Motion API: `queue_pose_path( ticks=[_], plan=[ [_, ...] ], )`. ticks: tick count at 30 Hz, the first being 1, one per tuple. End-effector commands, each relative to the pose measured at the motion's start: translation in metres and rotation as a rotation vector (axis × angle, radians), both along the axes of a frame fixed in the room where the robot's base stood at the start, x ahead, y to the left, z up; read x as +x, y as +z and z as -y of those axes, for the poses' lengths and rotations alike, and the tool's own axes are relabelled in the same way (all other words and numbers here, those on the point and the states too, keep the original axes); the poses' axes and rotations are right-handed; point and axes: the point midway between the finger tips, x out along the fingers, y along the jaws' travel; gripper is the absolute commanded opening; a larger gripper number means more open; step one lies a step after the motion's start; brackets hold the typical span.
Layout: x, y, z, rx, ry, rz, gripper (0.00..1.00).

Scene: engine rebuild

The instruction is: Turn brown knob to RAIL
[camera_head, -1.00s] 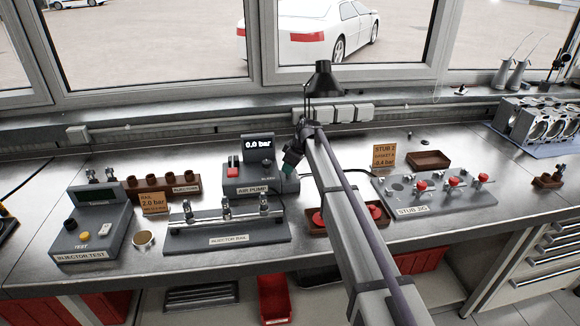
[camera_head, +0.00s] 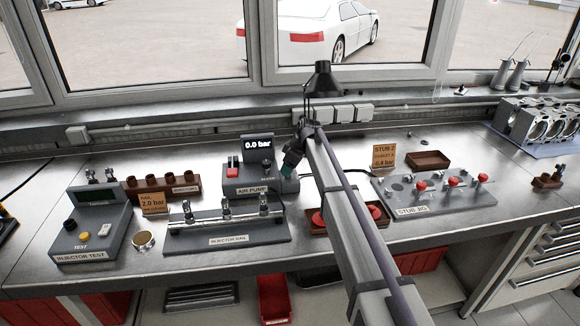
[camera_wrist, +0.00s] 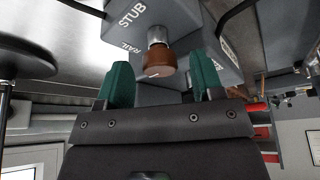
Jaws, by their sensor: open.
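The brown knob (camera_wrist: 155,62) sits on a metal shaft at the grey air pump (camera_wrist: 185,18) in the wrist view. The words STUB and RAIL are to its left. A short white mark shows on the knob's face near its lower left; I cannot tell exactly which label it points at. My gripper (camera_wrist: 163,66) is open, with one green finger on each side of the knob and gaps visible beside it. In the head view the air pump (camera_head: 243,187) reads 0.0 bar, my gripper (camera_head: 291,162) is at its right side, and the knob is hidden.
The injector rail (camera_head: 228,236) stands in front of the pump, and a tray with red parts (camera_head: 318,220) lies to its right. The stub jig (camera_head: 430,198) is farther right. The injector test box (camera_head: 90,228) is at the left. A black lamp (camera_head: 322,78) stands behind my arm.

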Motion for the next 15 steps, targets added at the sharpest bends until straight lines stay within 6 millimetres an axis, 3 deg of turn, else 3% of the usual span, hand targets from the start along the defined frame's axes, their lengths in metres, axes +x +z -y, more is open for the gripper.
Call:
queue_pose_path(
  ticks=[8,15],
  plan=[
    [-0.001,0.013,0.003,0.000,-0.001,0.000,0.61],
    [-0.008,0.068,0.022,0.000,-0.001,0.000,0.61]
  ],
)
